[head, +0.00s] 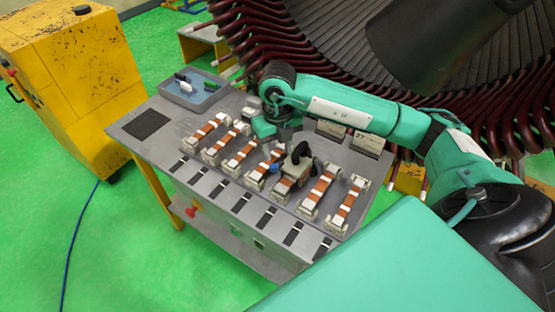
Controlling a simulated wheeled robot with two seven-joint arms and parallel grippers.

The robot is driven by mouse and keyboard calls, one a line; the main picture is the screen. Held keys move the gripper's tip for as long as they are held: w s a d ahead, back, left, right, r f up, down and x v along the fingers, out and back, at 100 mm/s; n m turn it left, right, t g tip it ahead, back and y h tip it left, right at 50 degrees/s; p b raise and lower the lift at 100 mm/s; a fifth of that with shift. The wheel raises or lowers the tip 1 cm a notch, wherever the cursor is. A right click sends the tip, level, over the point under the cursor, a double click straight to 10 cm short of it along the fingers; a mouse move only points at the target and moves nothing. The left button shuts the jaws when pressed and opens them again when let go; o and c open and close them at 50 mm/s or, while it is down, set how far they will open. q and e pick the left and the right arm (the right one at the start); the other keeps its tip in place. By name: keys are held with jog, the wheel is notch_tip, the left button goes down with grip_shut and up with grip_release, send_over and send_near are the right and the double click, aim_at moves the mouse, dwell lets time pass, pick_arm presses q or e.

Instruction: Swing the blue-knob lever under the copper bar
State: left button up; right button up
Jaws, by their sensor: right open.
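A small blue knob (274,168) shows near the middle of the grey workbench, beside a beige block with a black arched handle (303,153). The lever arm itself is too small to make out. Several copper bars lie in pale holders in a row; one copper bar (264,168) is just left of the knob, and another (321,186) is to the right of the block. My right gripper (285,135) is open and hangs above the bench, behind the knob and the black handle, apparently apart from both. My left gripper does not show.
A grey-blue bin (194,88) with small items stands at the bench's back left. Pale labelled blocks (360,140) stand at the back right. Dark slots line the bench (238,205) front. A yellow cabinet (75,80) stands left; the large wound stator (300,45) rises behind.

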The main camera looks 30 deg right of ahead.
aim_at(278, 167)
jog(key=shift+f+p, duration=0.75)
jog(key=shift+f, duration=2.4)
jog(key=shift+c, duration=0.2)
grip_shut()
